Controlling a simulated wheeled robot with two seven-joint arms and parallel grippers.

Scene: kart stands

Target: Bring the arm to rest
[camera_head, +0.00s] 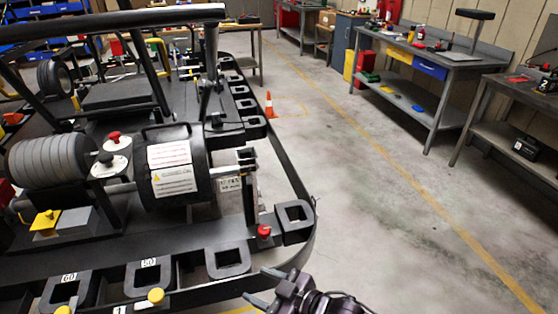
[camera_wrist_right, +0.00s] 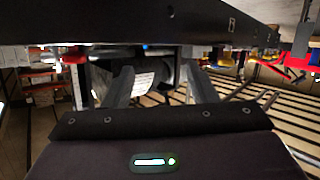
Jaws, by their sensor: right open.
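My right gripper (camera_head: 266,287) shows at the bottom of the head view, just off the near right corner of a black kart stand. Its two fingers are apart and nothing is between them. In the right wrist view the open fingers (camera_wrist_right: 161,84) point toward the stand's machinery, under a dark beam (camera_wrist_right: 150,22). The black kart stand (camera_head: 232,262) fills the left of the head view and carries a black cylinder (camera_head: 172,168) with white labels. My left gripper is not in view.
A red knob (camera_head: 264,231) and yellow knobs (camera_head: 156,295) sit on the stand's near edge. Workbenches (camera_head: 430,62) line the right wall. An orange cone (camera_head: 269,106) stands on the floor beyond the stand. The concrete floor (camera_head: 370,190) between stand and benches is clear.

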